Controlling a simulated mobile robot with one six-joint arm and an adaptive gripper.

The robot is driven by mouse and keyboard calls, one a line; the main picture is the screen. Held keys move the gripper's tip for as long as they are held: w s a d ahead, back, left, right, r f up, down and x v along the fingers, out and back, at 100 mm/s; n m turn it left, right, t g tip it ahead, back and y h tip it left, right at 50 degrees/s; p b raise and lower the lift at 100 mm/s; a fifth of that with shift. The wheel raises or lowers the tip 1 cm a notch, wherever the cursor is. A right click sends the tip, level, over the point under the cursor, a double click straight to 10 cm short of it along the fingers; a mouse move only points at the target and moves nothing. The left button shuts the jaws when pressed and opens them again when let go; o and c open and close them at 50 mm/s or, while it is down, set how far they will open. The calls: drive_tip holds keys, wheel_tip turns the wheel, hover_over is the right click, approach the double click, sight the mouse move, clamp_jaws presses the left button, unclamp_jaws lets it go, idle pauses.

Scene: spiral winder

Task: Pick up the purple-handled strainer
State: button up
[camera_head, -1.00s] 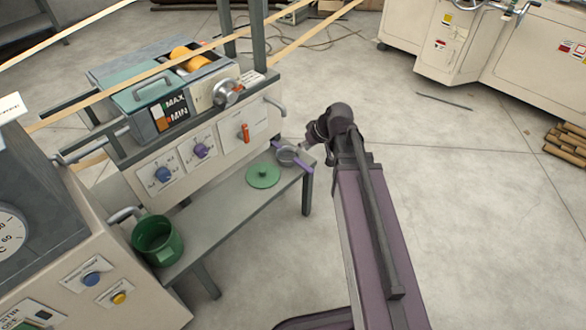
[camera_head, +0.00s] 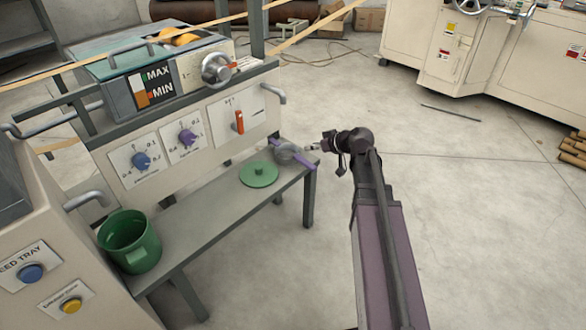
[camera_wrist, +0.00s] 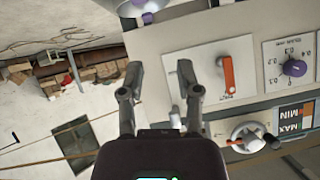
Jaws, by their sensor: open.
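The strainer (camera_head: 287,153) has a grey round bowl and purple handle parts. It lies at the far right end of the grey bench, beside the green lid (camera_head: 259,174). In the wrist view, part of the strainer (camera_wrist: 147,17) shows at the top edge, cut off by the frame. My gripper (camera_head: 316,148) is just right of the strainer in the head view, apart from it. In the wrist view my gripper (camera_wrist: 159,72) has its two fingers spread with nothing between them. The finger tips are small in the head view.
A green pot (camera_head: 130,241) stands at the bench's near left end. The machine panel (camera_head: 190,135) with knobs and an orange lever (camera_head: 239,121) rises behind the bench (camera_head: 205,213). A grey pipe handle (camera_head: 275,93) juts from the panel's right end. Floor to the right is open.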

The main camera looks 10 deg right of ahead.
sight(296, 147)
drive_tip(key=w+d+f+t+b, duration=0.2)
drive_tip(key=w+d+f+b, duration=0.1)
drive_tip(key=b, duration=0.4)
wheel_tip(296, 147, down, 3)
drive_tip(key=shift+w+d+r, duration=0.2)
drive_tip(key=shift+w+d, duration=0.05)
drive_tip(key=shift+d, duration=0.3)
drive_tip(key=shift+w+a, duration=0.1)
drive_tip(key=shift+b+x, duration=1.65)
drive_tip(key=shift+x, duration=2.55)
drive_tip(key=shift+b+x, duration=1)
drive_tip(key=shift+x, duration=1.6)
drive_tip(key=shift+r, duration=0.15)
